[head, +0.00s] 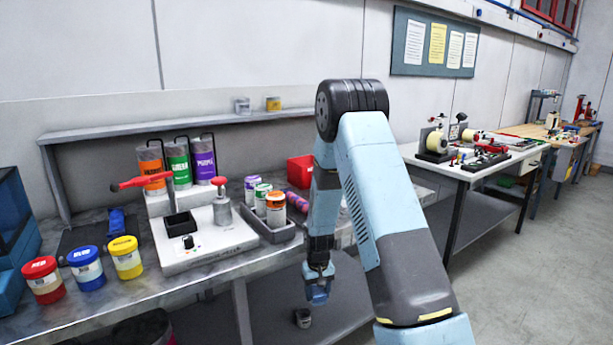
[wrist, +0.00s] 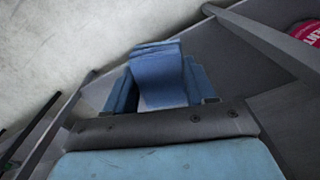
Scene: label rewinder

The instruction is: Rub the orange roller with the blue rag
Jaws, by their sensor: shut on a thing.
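My gripper (head: 318,291) hangs low in front of the bench edge in the head view, pointing down. In the wrist view it is shut on the blue rag (wrist: 160,78), a folded blue piece standing between the two light blue fingers. The rag is hard to tell from the fingers in the head view. I cannot clearly pick out the orange roller. A large canister with an orange band (head: 150,166) stands at the back of the bench, and a small orange-banded jar (head: 276,209) stands in a grey tray; neither is clearly a roller.
The grey bench (head: 205,300) holds red (head: 43,280), blue (head: 86,268) and yellow (head: 126,258) jars and a white press-like device (head: 200,250). A red bin (head: 300,171) is behind. A second table (head: 500,165) with machines stands at right. Floor is clear at right.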

